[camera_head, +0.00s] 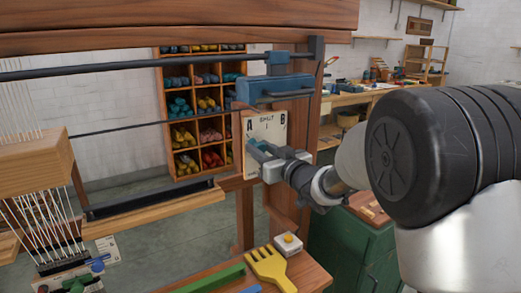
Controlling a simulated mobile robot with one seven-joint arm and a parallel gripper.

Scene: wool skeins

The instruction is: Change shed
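A pale plate (279,128) marked A on its left and B on its right is fixed to the loom's wooden post. My gripper (262,154) reaches in from the right and is in front of the plate's lower left, below the letter A. A small blue-teal piece shows at its tip; I cannot tell whether it is a lever end or a finger. The gripper covers the lower plate, and its finger gap is hidden. The loom (180,38) has a wooden top beam, dark rods and a wooden block (35,162) with pale threads at left.
A blue fitting (276,89) sits on the post just above the plate. A yarn shelf (161,110) stands behind; a green cabinet (348,245) is lower right.

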